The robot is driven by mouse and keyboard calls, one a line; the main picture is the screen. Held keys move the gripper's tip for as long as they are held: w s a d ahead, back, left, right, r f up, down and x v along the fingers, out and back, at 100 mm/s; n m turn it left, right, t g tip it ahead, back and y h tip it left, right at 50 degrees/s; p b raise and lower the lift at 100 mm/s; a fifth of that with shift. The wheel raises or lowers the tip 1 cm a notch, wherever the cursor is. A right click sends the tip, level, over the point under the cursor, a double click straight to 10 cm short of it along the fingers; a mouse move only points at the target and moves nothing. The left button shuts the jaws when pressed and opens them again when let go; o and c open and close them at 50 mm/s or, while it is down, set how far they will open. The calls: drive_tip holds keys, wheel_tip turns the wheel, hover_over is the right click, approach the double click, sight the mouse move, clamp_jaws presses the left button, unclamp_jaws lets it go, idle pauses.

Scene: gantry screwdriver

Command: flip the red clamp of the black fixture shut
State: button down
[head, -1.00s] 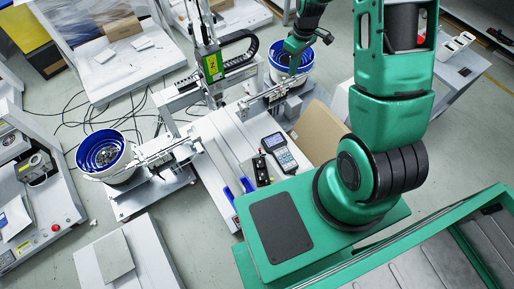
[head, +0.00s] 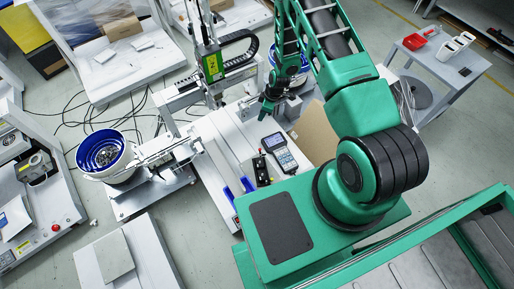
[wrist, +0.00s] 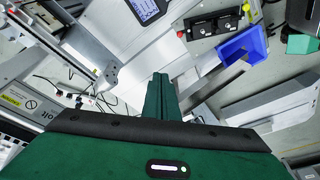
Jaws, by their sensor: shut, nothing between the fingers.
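A small black box (head: 262,170) sits on the light machine bed beside the handheld controller. In the wrist view this black box (wrist: 215,25) shows round knobs and small red parts at its ends; I cannot tell whether any is a clamp. My gripper (head: 266,112) is over the bed, to the right of the gantry's head and above the controller in the picture. In the wrist view its fingers (wrist: 160,80) are together, with nothing seen between them.
Bowl feeders stand at left (head: 104,152) and behind my arm. A cart (head: 445,65) bears a red tray (head: 415,41).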

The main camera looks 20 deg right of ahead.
drive_tip(key=s+a+f+n, duration=0.1)
drive_tip(key=a+f, duration=0.1)
drive_tip(key=f, duration=0.3)
drive_tip(key=s+a+f, duration=0.2)
drive_tip(key=f, duration=0.4)
drive_tip(key=shift+s+a+f+n+y, duration=0.2)
drive_tip(key=shift+s+n+y, duration=0.1)
drive_tip(key=shift+n+y, duration=0.1)
drive_tip(key=x, duration=1)
drive_tip(key=shift+s+d+r, duration=0.1)
drive_tip(key=shift+s+d, duration=0.2)
drive_tip(key=shift+d, duration=0.3)
drive_tip(key=shift+s+d+f, duration=0.1)
drive_tip(key=shift+s+d, duration=0.2)
drive_tip(key=shift+d, duration=0.3)
drive_tip(key=shift+s+d+r, duration=0.1)
drive_tip(key=shift+s+d, duration=0.2)
drive_tip(key=shift+d, duration=0.3)
